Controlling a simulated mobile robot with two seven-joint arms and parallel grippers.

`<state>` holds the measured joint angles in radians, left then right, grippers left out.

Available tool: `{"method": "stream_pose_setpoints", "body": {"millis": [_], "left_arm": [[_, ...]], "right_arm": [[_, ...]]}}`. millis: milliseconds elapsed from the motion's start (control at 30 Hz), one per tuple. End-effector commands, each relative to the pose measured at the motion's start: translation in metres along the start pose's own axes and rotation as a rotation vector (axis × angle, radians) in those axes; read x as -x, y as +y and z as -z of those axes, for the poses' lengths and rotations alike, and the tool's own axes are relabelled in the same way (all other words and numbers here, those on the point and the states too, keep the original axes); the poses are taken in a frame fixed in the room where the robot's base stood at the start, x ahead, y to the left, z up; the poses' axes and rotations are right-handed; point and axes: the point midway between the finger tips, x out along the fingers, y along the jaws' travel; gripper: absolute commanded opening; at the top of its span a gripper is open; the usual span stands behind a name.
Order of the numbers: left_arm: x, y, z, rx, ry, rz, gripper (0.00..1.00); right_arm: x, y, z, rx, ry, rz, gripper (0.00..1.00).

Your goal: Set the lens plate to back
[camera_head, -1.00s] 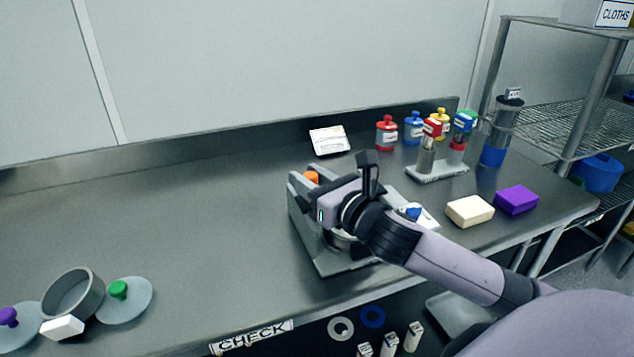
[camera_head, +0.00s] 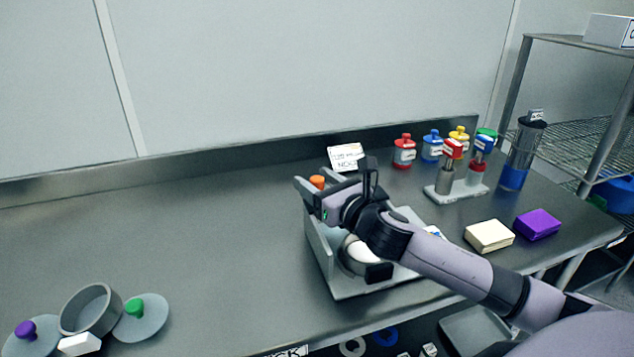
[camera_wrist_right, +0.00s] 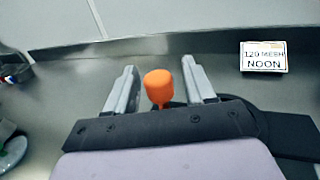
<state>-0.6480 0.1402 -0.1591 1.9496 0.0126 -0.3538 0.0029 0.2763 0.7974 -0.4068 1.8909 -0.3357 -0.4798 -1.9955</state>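A grey sifter stand (camera_head: 313,228) with upright walls stands mid-bench in the head view. An orange knob (camera_head: 317,181) shows at its top, beside my right gripper (camera_head: 318,200). In the right wrist view the orange knob (camera_wrist_right: 158,85) stands between the two fingers of my right gripper (camera_wrist_right: 160,88). The fingers are apart, with gaps on both sides of the knob. A round pale part (camera_head: 360,250) sits low inside the stand, partly hidden by my right arm. I cannot tell for sure which part is the lens plate. My left gripper is out of view.
A sign card (camera_head: 346,157), reading "120 MESH NOON" in the wrist view, stands behind the stand. A rack (camera_head: 458,192), coloured jars (camera_head: 404,152) and sponge-like blocks (camera_head: 489,236) are right. A grey ring (camera_head: 91,309) and lids (camera_head: 141,318) are front left. The bench between is clear.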

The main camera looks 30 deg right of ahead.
Motion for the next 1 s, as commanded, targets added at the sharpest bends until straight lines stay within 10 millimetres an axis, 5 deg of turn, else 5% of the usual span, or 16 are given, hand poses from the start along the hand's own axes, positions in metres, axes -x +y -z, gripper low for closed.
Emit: {"method": "stream_pose_setpoints", "body": {"millis": [267, 700, 1000], "left_arm": [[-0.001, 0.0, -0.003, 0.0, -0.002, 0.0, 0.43], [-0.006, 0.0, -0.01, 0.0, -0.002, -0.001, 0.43], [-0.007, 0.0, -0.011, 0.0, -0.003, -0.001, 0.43]], "right_arm": [[0.009, 0.0, 0.002, 0.003, 0.001, -0.001, 0.54], [0.062, 0.0, 0.002, 0.002, 0.002, -0.001, 0.54], [0.072, 0.0, 0.0, 0.0, 0.0, 0.0, 0.54]]}}
